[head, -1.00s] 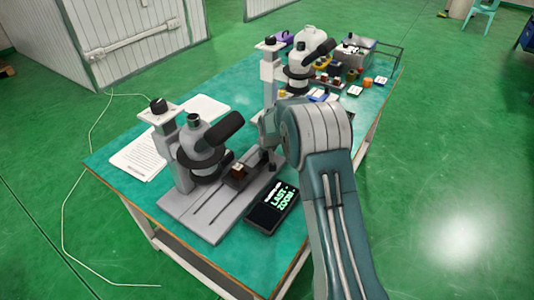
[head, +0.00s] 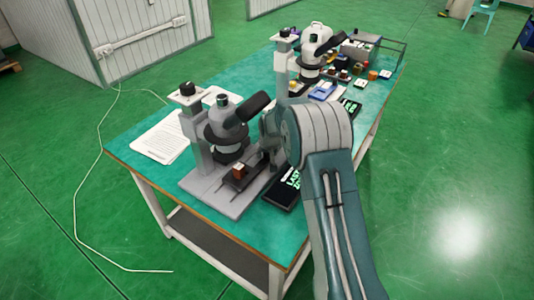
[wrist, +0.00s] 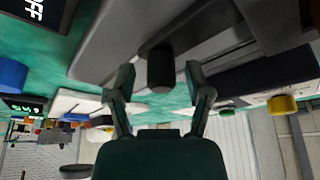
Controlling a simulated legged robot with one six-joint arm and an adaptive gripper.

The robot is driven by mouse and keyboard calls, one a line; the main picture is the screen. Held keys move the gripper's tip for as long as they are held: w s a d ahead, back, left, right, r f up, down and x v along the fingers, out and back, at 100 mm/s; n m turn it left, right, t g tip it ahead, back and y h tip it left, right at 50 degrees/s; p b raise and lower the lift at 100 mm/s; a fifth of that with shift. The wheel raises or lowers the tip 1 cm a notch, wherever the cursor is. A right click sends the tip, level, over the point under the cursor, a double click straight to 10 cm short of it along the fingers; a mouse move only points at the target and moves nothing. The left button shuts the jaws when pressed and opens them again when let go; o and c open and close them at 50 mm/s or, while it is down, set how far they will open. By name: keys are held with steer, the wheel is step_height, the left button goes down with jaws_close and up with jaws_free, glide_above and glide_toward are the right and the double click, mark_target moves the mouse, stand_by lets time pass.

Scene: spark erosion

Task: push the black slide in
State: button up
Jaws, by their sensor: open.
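The black slide (head: 236,184) is a dark plate on the grey base of the near microscope (head: 226,125), with a small brown-orange block on it. My gripper sits at the slide's right end in the head view, mostly hidden behind my own arm. In the wrist view my gripper (wrist: 160,76) is open, its two fingertips spread on either side of a black rounded knob (wrist: 160,67). I cannot tell whether the fingers touch the knob. A dark bar in the wrist view (wrist: 262,76) may be part of the slide.
A black display with green letters (head: 287,190) lies right of the base, close to my arm. White papers (head: 160,142) lie at the left. A second microscope (head: 314,50) and several small coloured items stand farther back.

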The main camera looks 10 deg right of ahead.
steer(key=shift+a+r, duration=0.1)
steer(key=shift+a, duration=0.25)
steer(key=shift+s+a+r, duration=0.1)
steer(key=shift+a+r, duration=0.05)
steer(key=shift+r, duration=0.3)
steer(key=s, duration=1.2)
steer(key=shift+s, duration=0.1)
